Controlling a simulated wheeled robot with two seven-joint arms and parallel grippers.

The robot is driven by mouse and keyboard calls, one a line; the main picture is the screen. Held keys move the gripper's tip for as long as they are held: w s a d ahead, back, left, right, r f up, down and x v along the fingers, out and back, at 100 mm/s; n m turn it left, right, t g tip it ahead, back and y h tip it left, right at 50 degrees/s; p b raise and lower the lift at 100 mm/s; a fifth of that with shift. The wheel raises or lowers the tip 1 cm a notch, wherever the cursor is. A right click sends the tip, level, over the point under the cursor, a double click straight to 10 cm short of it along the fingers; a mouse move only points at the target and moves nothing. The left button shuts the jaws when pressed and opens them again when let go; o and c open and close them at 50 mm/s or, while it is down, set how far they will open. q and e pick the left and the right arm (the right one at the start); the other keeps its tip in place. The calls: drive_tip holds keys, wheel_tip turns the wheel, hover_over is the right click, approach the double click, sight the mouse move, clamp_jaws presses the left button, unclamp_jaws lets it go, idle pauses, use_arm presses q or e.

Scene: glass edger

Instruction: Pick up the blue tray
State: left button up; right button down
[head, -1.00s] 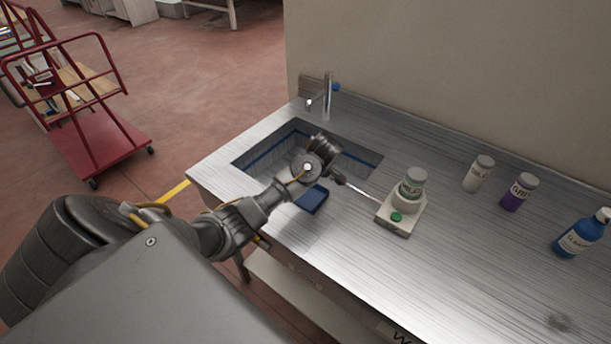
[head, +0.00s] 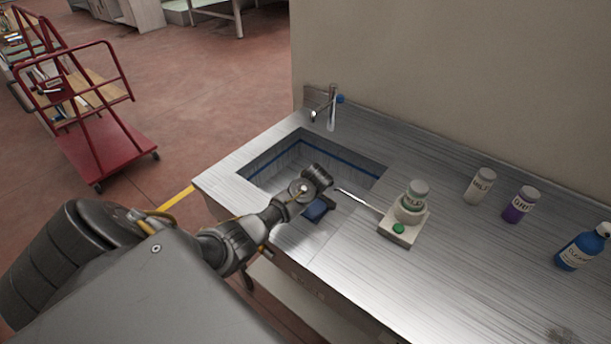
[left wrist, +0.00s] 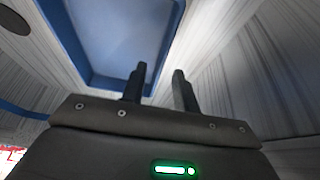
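In the left wrist view the tray (left wrist: 112,82) is large, with a raised blue rim around a grey-blue inside. My left gripper (left wrist: 160,69) is open. Its two fingers are apart, one over the tray's near right corner and the other beyond the rim. I cannot tell if they touch it. My right gripper is in neither view.
The sink (head: 362,176) has a faucet (head: 331,108) behind it. Right of it on the metal counter stands a scale (head: 397,238) bearing a white jar (head: 411,205). A white bottle (head: 480,187), a purple bottle (head: 519,206) and a blue bottle (head: 580,248) stand farther right.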

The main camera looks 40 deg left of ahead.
use_arm(q)
drive_tip(key=shift+a+f, duration=0.25)
drive_tip(key=shift+f, duration=0.45)
clamp_jaws()
drive_tip(key=shift+r, duration=0.1)
idle(0.8)
